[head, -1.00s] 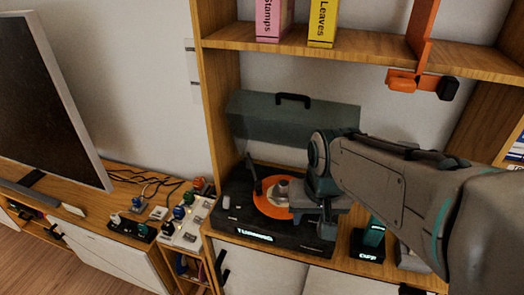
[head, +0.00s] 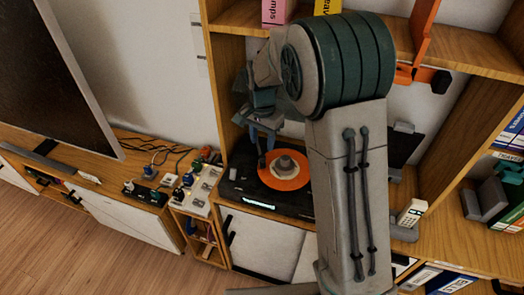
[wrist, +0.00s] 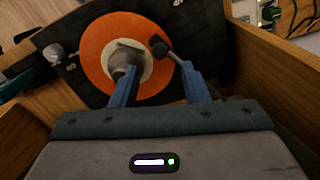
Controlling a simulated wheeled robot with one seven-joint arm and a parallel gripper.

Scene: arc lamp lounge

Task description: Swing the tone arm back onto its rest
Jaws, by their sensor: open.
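The turntable (head: 238,187) stands on the low shelf with an orange record (head: 288,182) on it. The record also shows in the wrist view (wrist: 97,67), with a grey centre piece (wrist: 122,58). The tone arm's dark head (wrist: 158,46) lies over the record's edge, with a thin rod running towards the right finger. My gripper (wrist: 158,66) is open above the record. The left finger overlaps the centre piece in the picture, and the right finger covers part of the tone arm. I cannot tell whether either touches. In the head view my gripper (head: 264,140) is over the record's left part.
Wooden cabinet sides (wrist: 262,75) stand close beside the turntable. A shelf (head: 240,18) with binders is above, with an orange bracket (head: 420,45). A phone (head: 411,213) stands to the right. A bench with small devices (head: 198,185) is at left.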

